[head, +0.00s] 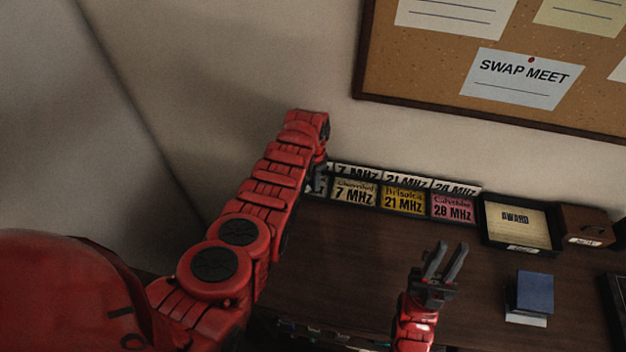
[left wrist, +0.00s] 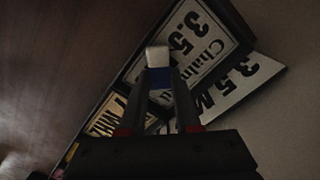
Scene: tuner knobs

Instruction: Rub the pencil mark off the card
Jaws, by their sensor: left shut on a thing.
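My left gripper (head: 320,182) is at the left end of a rack of cards, against the wall. In the left wrist view its fingers (left wrist: 160,85) are shut on an eraser (left wrist: 158,56) with a white end and a blue band. The white end points at a card reading 3.5 (left wrist: 205,45), partly hidden by the eraser and fingers. I cannot tell whether the eraser touches the card. I cannot make out a pencil mark. My right gripper (head: 445,258) is open and empty over the desk.
More cards, 7 MHz (head: 354,192), 21 MHz (head: 403,200) and 28 MHz (head: 453,208), stand along the rack. A tray (head: 485,222) with an AWARD card and a brown box (head: 586,226) stand right of it. A blue block (head: 535,290) sits on the desk (head: 345,260).

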